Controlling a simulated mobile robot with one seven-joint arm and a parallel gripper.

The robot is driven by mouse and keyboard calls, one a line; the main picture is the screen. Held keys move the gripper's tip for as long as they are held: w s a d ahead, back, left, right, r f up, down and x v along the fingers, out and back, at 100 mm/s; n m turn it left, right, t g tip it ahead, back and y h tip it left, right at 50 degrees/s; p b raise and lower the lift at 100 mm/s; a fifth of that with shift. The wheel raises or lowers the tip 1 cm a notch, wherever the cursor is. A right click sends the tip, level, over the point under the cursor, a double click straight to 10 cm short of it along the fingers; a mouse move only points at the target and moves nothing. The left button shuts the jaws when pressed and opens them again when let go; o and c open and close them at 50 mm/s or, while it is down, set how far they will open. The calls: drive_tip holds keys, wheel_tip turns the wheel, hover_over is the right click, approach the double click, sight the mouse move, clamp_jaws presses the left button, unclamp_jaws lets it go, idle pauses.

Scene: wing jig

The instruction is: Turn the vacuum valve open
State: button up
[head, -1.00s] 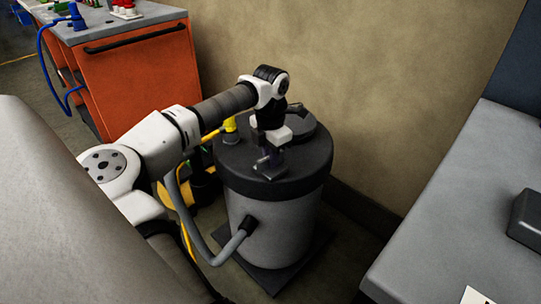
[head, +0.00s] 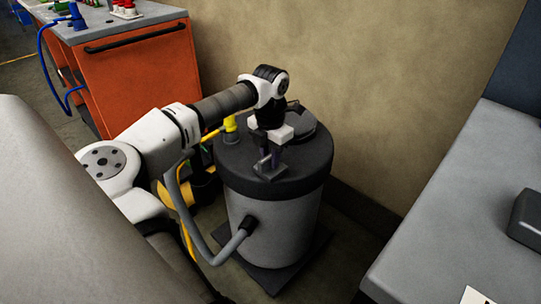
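A grey drum-shaped vacuum canister (head: 275,232) with a black lid (head: 300,181) stands on the floor against the wall. My gripper (head: 270,160) points down over the front of the lid, its fingers at a small dark grey block (head: 270,173) on the lid. This block may be the valve; it is too small and partly covered to be sure. I cannot tell whether the fingers are closed on it. A yellow fitting (head: 231,125) stands at the lid's back left edge. The back of the lid is partly hidden behind my gripper.
A grey hose (head: 203,246) runs from the canister's front side. An orange cabinet (head: 142,82) stands at the back left. A grey bench (head: 455,220) is on the right. The wall (head: 370,100) is close behind the canister, with bare floor to its right.

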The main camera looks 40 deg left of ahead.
drive_tip(key=shift+o, duration=1)
wheel_tip(320, 180, up, 14)
drive_tip(key=p, duration=0.1)
drive_tip(key=shift+f, duration=0.1)
